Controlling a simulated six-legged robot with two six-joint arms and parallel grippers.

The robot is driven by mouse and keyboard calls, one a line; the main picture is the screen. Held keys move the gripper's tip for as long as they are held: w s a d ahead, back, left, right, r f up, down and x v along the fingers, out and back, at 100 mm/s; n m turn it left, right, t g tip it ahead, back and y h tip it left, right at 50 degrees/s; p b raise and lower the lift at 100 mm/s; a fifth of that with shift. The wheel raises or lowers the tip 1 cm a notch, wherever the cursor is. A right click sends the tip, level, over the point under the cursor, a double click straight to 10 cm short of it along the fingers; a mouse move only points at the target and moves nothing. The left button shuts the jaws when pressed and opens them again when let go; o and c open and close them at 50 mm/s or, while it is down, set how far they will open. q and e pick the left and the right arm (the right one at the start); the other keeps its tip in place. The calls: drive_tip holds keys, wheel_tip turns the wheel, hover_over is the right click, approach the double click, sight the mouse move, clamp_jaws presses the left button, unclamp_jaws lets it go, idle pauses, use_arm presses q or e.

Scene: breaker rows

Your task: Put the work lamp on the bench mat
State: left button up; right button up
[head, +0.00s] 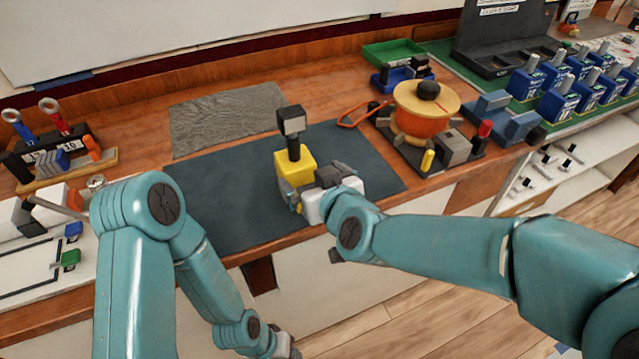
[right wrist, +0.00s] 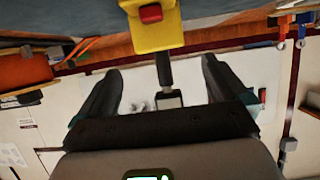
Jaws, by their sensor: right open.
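The work lamp (head: 294,165) has a yellow body, a black stem and a dark box-shaped head with a pale face. It stands upright on the dark blue bench mat (head: 225,205), near the middle. My right gripper (head: 322,178) is beside the lamp on its right, low over the mat. In the right wrist view the jaws (right wrist: 160,90) are apart, and the lamp's yellow body (right wrist: 157,28) shows beyond them, with its stem and head seen between the fingers. The gripper hides part of the lamp's lower right side.
A grey cloth (head: 228,112) lies behind the mat. An orange pot-like item (head: 422,118) and a dark board of parts stand to the right, with an orange-handled tool (head: 362,113) near. Breakers (head: 560,97) fill the far right. A tool rack (head: 50,150) stands left.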

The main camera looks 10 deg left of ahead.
drive_tip(key=v, duration=0.3)
drive_tip(key=shift+s+d+r, duration=0.1)
drive_tip(key=shift+s+d, duration=0.1)
drive_tip(key=shift+s, duration=0.05)
idle(0.4)
